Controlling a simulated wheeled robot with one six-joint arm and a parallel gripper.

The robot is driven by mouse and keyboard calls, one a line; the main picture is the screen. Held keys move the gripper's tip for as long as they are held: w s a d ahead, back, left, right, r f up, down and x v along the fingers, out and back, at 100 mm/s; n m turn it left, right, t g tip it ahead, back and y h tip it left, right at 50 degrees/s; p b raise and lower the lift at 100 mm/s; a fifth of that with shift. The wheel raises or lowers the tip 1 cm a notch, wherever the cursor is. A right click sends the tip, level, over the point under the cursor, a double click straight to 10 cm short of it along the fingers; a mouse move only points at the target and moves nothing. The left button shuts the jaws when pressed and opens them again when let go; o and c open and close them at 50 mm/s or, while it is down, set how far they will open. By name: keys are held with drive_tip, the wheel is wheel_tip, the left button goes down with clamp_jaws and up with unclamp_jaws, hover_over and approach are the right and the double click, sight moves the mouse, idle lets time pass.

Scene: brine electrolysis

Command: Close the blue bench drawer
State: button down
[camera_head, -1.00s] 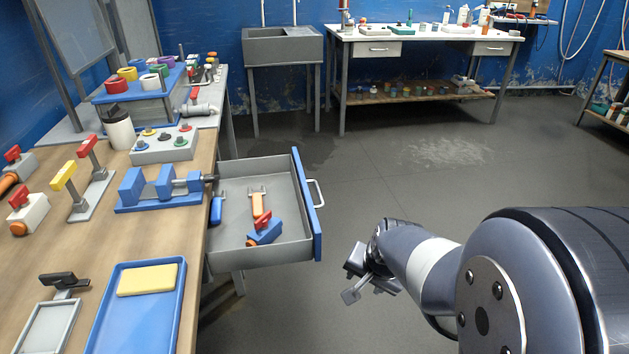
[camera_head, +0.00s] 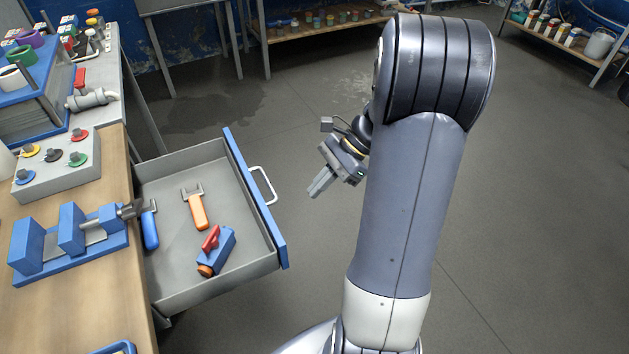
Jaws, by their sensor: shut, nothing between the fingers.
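The bench drawer (camera_head: 160,170) is pulled well out from the wooden workbench (camera_head: 85,305). It has grey walls, a blue front panel (camera_head: 256,200) and a pale bar handle (camera_head: 265,185) on its right side. Inside lie a blue-handled tool (camera_head: 149,228), an orange-handled tool (camera_head: 198,211) and a blue block with a red lever and an orange end (camera_head: 217,252). My gripper (camera_head: 316,190) is shut and empty. It is to the right of the drawer front, apart from the handle, with its fingers pointing down and left.
A blue vise (camera_head: 70,238) stands on the bench beside the drawer. Behind it is a grey box with coloured knobs (camera_head: 62,168). A lower shelf (camera_head: 330,32) stands at the back and another shelf (camera_head: 565,45) at the back right. The floor right of the drawer is clear.

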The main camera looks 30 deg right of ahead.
drive_tip(key=a+f+b, duration=0.1)
drive_tip(key=a+f, duration=0.3)
drive_tip(key=a, duration=0.4)
drive_tip(key=shift+a+f, duration=0.35)
drive_tip(key=shift+a, duration=0.05)
drive_tip(key=p, duration=0.2)
hover_over(177, 271)
drive_tip(key=shift+s+d, duration=0.1)
drive_tip(key=shift+d, duration=0.1)
drive_tip(key=shift+a, duration=0.25)
drive_tip(key=shift+r, duration=0.1)
